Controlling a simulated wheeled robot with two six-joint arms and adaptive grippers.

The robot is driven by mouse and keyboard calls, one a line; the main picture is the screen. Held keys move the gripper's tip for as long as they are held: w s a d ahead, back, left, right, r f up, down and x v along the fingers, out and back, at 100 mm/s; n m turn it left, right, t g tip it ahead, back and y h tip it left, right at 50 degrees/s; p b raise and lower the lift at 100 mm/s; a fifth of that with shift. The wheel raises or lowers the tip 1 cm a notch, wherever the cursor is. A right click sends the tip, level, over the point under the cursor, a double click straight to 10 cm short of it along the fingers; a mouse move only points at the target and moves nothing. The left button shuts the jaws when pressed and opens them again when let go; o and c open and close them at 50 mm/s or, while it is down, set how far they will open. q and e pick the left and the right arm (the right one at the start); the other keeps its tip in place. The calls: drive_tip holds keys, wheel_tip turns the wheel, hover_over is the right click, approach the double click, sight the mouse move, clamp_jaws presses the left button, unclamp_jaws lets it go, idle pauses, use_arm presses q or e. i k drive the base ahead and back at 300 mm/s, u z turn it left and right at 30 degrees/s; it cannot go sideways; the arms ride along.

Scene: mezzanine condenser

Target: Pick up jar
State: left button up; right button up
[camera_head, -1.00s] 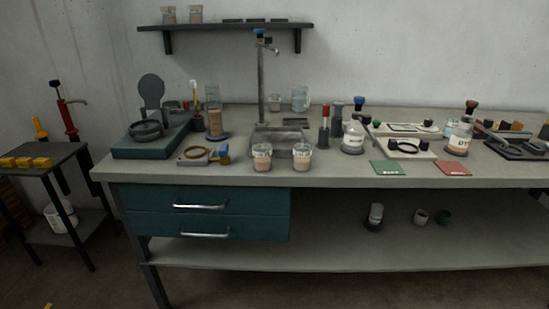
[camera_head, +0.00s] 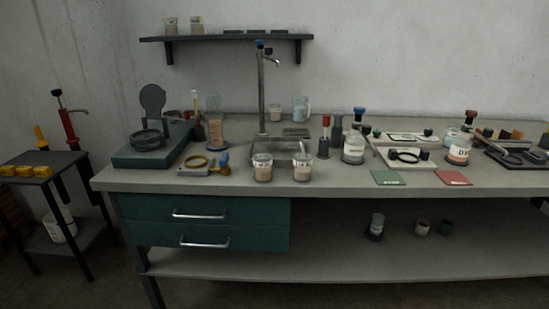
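Several jars stand in the head view, and I cannot tell which one the task means. Two small glass jars with pinkish-brown contents stand at the bench's front edge, a left one (camera_head: 263,168) and a right one (camera_head: 302,167). A clear jar with a white label (camera_head: 353,149) stands right of them. Another labelled jar with an orange-brown band (camera_head: 458,151) stands farther right. Neither of my grippers shows in this view.
The grey bench (camera_head: 340,183) has teal drawers (camera_head: 208,221) at the left. A tall tap (camera_head: 262,90) rises behind the front jars. A green mat (camera_head: 387,177) and a red mat (camera_head: 454,177) lie near the front edge. A small side table (camera_head: 40,173) stands left.

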sight(263, 167)
drive_tip(key=z, duration=1.65)
drive_tip(key=i, duration=0.65)
drive_tip(key=u, duration=3.5)
